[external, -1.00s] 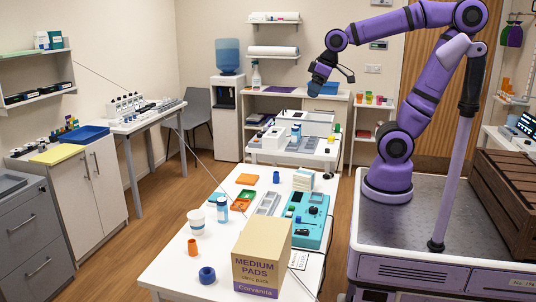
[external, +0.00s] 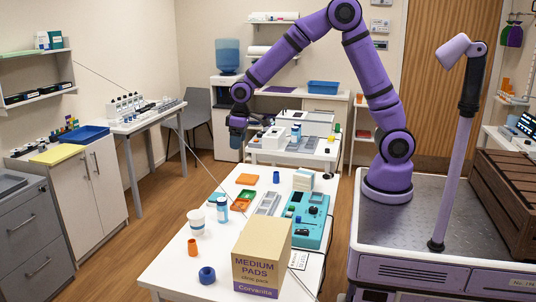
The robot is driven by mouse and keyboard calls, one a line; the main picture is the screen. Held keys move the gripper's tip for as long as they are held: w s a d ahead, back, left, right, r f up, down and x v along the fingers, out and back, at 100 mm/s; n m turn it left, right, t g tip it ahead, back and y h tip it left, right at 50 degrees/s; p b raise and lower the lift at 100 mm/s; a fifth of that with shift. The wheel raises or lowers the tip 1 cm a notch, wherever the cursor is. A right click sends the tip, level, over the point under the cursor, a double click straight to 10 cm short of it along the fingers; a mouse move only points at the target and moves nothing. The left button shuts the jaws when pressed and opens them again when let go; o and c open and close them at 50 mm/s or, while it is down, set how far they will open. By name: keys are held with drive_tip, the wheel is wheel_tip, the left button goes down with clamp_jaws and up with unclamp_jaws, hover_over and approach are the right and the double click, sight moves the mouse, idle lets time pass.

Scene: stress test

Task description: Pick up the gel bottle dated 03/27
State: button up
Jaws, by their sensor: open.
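A small white-and-blue bottle (external: 222,211) stands upright on the near white table (external: 180,262), just right of a white cup (external: 196,222). Another small white-and-blue bottle (external: 296,133) stands on the farther table. Several white bottles with dark caps (external: 124,106) stand on the side table at left. No date can be read on any bottle, so I cannot tell which one is dated 03/27. My gripper (external: 237,141) is open and empty, pointing down, high above and beyond the near table's far left end. Its fingertips are small and dark, and it touches no bottle.
A large Medium Pads box (external: 258,262) stands at the near table's front right. The table's left front is fairly clear.

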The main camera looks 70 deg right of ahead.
drive_tip(key=shift+g, duration=0.7)
drive_tip(key=w+a+f, duration=0.1)
drive_tip(key=w+f, duration=0.1)
drive_tip(key=f, duration=0.3)
drive_tip(key=w+a+f, duration=0.1)
drive_tip(key=w+f, duration=0.1)
drive_tip(key=f, duration=0.4)
drive_tip(key=w+a+f, duration=0.1)
drive_tip(key=a+f, duration=0.1)
drive_tip(key=f, duration=0.3)
drive_tip(key=shift+w+f, duration=0.2)
drive_tip(key=shift+w, duration=0.2)
hover_over(222, 207)
drive_tip(key=d, duration=0.2)
drive_tip(key=f, duration=0.4)
drive_tip(key=shift+w+a+f, duration=0.2)
drive_tip(key=shift+f, duration=0.15)
drive_tip(key=shift+w+d+f, duration=0.1)
drive_tip(key=shift+w+f, duration=0.05)
drive_tip(key=shift+f, duration=1.45)
drive_tip(key=shift+w+d+f, duration=0.1)
drive_tip(key=shift+f, duration=1.45)
drive_tip(key=c, duration=1.1)
drive_tip(key=shift+o, duration=0.2)
drive_tip(key=shift+r, duration=0.1)
